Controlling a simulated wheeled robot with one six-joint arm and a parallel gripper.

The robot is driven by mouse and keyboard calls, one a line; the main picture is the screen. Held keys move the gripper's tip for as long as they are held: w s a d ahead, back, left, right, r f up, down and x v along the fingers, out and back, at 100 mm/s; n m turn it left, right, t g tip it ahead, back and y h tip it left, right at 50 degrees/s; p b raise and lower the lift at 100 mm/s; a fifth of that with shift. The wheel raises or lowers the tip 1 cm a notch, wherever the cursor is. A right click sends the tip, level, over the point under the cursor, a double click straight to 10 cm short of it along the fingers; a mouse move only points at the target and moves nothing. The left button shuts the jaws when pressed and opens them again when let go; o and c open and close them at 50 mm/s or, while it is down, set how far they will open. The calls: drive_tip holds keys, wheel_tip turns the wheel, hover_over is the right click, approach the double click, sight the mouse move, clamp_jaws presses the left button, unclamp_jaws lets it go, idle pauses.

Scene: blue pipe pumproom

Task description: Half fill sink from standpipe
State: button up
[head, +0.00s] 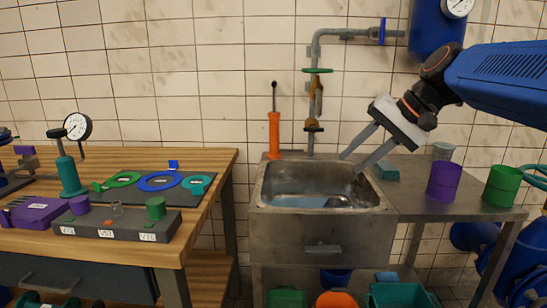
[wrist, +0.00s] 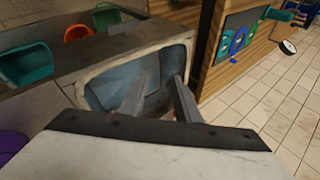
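The steel sink (head: 322,225) stands in the middle of the head view. Its basin has a bluish, shiny bottom that looks like shallow water; the level is hard to judge. The grey standpipe (head: 313,52) comes down the tiled wall behind it, with a green handwheel (head: 318,71), a brownish lever (head: 317,88) and an outlet (head: 313,127) above the back rim. My gripper (head: 350,164) is over the basin's right back part, fingers apart and empty, pointing down-left. In the wrist view my gripper (wrist: 160,82) shows both fingers against the sink basin (wrist: 110,92).
An orange pump-like tool (head: 274,135) stands at the sink's back left. A purple cup (head: 444,182) and a green cup (head: 501,186) stand on the right bench. A wooden workbench (head: 215,170) is at left. Coloured bins, including a teal one (head: 400,296), sit below.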

drive_tip(key=s+d+f+n+h, duration=0.1)
drive_tip(key=s+d+f+h, duration=0.2)
drive_tip(key=s+f, duration=1)
drive_tip(key=shift+s+d+f+n+h, duration=0.4)
drive_tip(key=shift+d+f, duration=0.15)
drive_tip(key=shift+d, duration=0.15)
drive_tip(key=s+d+f+h, duration=0.1)
drive_tip(key=s+f, duration=0.2)
drive_tip(key=s+d+f+n+h, duration=0.1)
drive_tip(key=s+d+f, duration=0.1)
drive_tip(key=s+f, duration=0.1)
drive_tip(key=s+d+f+n, duration=0.1)
drive_tip(key=s+f, duration=0.2)
drive_tip(key=f, duration=0.2)
drive_tip(key=shift+d+f+t+h, duration=0.1)
drive_tip(key=shift+d+t+h, duration=0.2)
drive_tip(key=shift+h, duration=0.1)
drive_tip(key=m+t+y, duration=0.3)
drive_tip(key=m+t, duration=0.6)
drive_tip(key=t, duration=0.1)
approach(332, 71)
drive_tip(key=x, duration=1.1)
drive_tip(key=shift+w+d, duration=0.35)
drive_tip(key=shift+w, duration=0.2)
drive_tip(key=shift+c, duration=0.6)
clamp_jaws()
